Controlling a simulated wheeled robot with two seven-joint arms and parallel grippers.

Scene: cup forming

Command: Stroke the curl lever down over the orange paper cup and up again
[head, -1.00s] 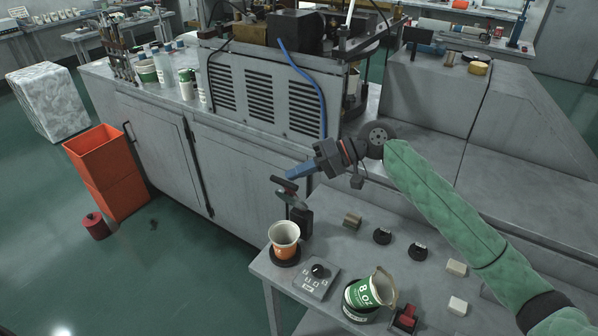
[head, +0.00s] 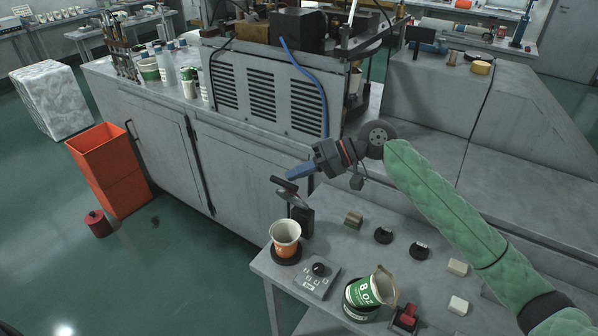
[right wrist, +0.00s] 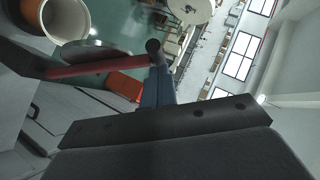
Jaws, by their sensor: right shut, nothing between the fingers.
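The orange paper cup (head: 286,238) stands upright in a dark round holder (head: 287,257) at the left end of the small grey table. Its white rim and open mouth show, also in the right wrist view (right wrist: 62,17). The curl lever (head: 290,190) rises on a dark post (head: 303,217) behind the cup; its arm is raised above the cup. In the right wrist view a red bar of the lever (right wrist: 95,67) and a round disc (right wrist: 95,53) lie beside the cup. My right gripper (head: 290,175) is shut and empty, its blue fingers just above the lever's end. Contact cannot be told.
A grey control box (head: 317,279) is right of the cup. Small blocks and dark discs lie further right. A large grey machine cabinet (head: 245,170) stands behind.

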